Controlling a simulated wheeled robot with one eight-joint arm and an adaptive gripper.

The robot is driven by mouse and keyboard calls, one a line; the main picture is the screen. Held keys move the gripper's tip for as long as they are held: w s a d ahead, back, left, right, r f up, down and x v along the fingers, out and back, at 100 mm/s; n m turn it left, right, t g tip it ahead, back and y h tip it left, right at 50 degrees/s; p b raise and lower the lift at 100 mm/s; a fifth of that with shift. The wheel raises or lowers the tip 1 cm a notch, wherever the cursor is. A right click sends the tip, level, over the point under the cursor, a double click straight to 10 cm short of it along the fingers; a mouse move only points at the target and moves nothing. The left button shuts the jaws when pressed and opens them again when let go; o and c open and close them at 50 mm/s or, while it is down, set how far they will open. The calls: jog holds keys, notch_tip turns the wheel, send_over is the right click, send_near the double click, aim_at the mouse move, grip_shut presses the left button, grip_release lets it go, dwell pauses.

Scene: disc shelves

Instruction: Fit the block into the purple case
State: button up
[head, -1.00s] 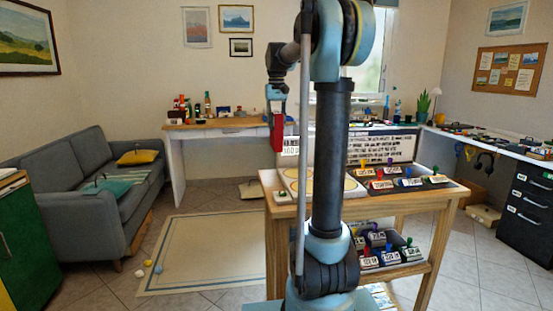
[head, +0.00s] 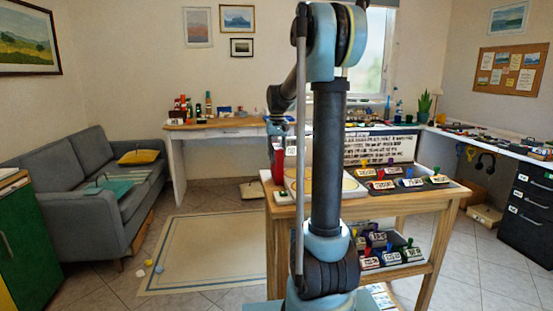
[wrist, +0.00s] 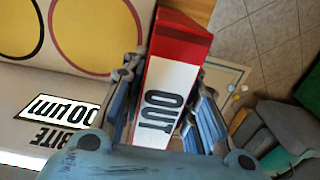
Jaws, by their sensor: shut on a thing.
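A red block with a white face marked OUT (wrist: 168,85) is between the fingers of my gripper (wrist: 165,125), which is shut on it. Several dark, labelled cases with coloured knobs stand on the tabletop (head: 382,185) and on the shelf below (head: 390,258). I cannot make out which one is the purple case.
A cream board with ringed circles (wrist: 75,58) lies beside the block, on the left in the wrist view. A white label (wrist: 58,108) is on its near part. A lettered white panel (head: 380,149) stands behind the table. The rug (head: 205,250) to the left is clear.

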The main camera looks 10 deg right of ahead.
jog(key=shift+f, duration=0.2)
jog(key=o, duration=1)
jog(key=shift+c, duration=0.2)
jog(key=shift+o, duration=0.5)
jog(key=shift+r, duration=0.15)
